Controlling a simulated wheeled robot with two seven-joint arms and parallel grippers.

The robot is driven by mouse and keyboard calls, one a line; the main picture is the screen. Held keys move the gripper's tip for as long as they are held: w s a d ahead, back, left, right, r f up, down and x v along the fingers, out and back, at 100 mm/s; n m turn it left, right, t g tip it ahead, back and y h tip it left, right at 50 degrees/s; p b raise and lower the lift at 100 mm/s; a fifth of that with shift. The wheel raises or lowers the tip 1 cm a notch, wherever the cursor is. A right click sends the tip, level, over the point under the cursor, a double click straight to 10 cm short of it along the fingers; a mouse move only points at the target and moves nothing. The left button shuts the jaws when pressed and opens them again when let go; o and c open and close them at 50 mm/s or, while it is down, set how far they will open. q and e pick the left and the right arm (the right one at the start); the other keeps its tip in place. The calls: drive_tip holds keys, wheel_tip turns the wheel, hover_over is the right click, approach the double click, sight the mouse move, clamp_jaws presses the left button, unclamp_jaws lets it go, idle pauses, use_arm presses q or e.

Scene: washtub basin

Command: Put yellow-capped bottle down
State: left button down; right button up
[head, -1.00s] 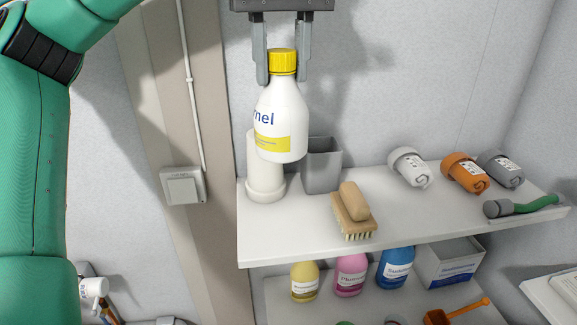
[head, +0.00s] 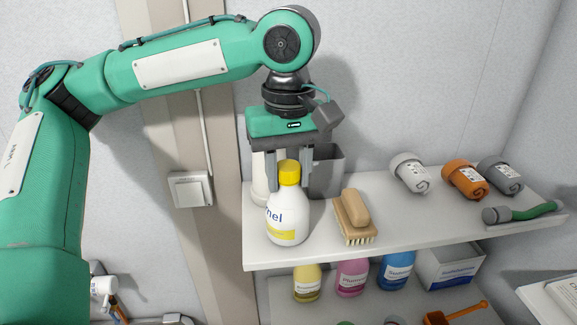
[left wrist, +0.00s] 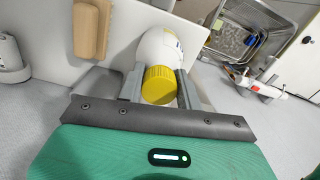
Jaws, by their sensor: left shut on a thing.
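The white bottle (head: 287,222) with a yellow cap (head: 289,172) is upright at the left front of the upper shelf (head: 400,217). Its base appears to be at the shelf surface, though I cannot tell for sure whether it touches. My left gripper (head: 290,170) points down from above, its fingers shut around the bottle at the cap and neck. In the left wrist view the yellow cap (left wrist: 159,86) sits between the two fingers (left wrist: 158,88), with the white body (left wrist: 158,48) beyond. My right gripper is not in view.
Right of the bottle lies a wooden brush (head: 354,217). Behind stand a grey bin (head: 328,172) and a white cylindrical holder (head: 260,180). Rolled cloths (head: 464,180) and a green-handled tool (head: 523,212) lie further right. The front-middle shelf is clear. Several bottles (head: 352,277) stand below.

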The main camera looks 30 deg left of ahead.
use_arm(q)
drive_tip(key=shift+w+a+f, duration=0.1)
drive_tip(key=shift+a+f, duration=0.05)
drive_tip(key=shift+f, duration=0.1)
drive_tip(key=c, duration=0.9)
unclamp_jaws()
drive_tip(key=shift+r, duration=0.15)
drive_tip(key=shift+r+b, duration=0.3)
drive_tip(key=shift+b, duration=0.05)
wheel_tip(320, 180, up, 10)
drive_tip(key=shift+f+b, duration=0.15)
drive_tip(key=shift+b, duration=0.95)
drive_tip(key=shift+r, duration=0.75)
